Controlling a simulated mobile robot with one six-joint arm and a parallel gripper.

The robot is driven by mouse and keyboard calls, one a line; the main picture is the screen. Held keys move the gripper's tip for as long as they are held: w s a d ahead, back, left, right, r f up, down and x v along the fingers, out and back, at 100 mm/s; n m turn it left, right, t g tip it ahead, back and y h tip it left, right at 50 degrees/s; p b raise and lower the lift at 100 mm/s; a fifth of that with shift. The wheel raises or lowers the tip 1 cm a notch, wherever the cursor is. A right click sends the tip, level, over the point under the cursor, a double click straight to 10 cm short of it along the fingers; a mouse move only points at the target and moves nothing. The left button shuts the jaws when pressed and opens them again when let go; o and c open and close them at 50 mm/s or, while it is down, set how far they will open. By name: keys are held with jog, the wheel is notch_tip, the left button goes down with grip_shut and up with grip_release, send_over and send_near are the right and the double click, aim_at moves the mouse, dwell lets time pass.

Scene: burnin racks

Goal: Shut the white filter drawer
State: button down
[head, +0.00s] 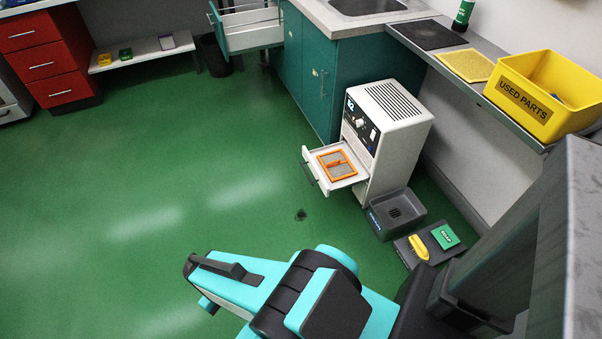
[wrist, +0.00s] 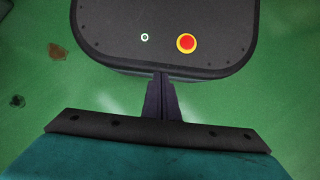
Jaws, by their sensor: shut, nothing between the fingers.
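The white filter drawer (head: 313,170) sticks out of the front of a white cabinet unit (head: 399,135), to the left in the head view. It stands open, and an orange-framed filter (head: 337,164) with a grey middle lies in it. The drawer front has a handle on its outer face. My gripper (wrist: 161,76) is shut and empty in the wrist view, with its dark fingers together. My teal arm crosses the bottom of the head view, in front of and apart from the drawer; my fingertips are not clear there. The drawer is not in the wrist view.
Green floor (head: 150,200) lies clear left of the drawer. A teal cabinet (head: 350,75) stands behind. A yellow bin (head: 535,95) sits on the right-hand shelf.

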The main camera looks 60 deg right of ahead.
jog(key=w+d+f+m+t+h+b, duration=0.1)
jog(key=w+d+f+m+t+b, duration=0.15)
jog(key=w+d+b, duration=0.7)
jog(key=w+d+f+m+t+h+b, duration=0.15)
jog(key=w+d+f+b, duration=0.3)
jog(key=w+d, duration=0.95)
jog(key=s+d+r+m+h+b, duration=0.1)
jog(key=d+b, duration=0.3)
jog(key=d, duration=0.8)
jog(key=s+d+r+m+t+h+b, duration=0.1)
jog(key=d+r+b, duration=0.3)
jog(key=d, duration=0.8)
jog(key=s+d+r+m+h+b, duration=0.1)
jog(key=d+b, duration=0.4)
jog(key=d, duration=0.7)
notch_tip(320, 180, up, 2)
jog(key=shift+s+d+r+m+t+h, duration=0.15)
jog(key=shift+s+d+m+t+h, duration=0.15)
jog(key=shift+d+m+h, duration=0.25)
jog(key=shift+a, duration=0.1)
jog(key=s+d+f+b, duration=0.2)
jog(key=d+f+b, duration=0.3)
jog(key=d+f, duration=0.3)
jog(key=shift+d+f, duration=0.3)
jog(key=shift+f, duration=0.3)
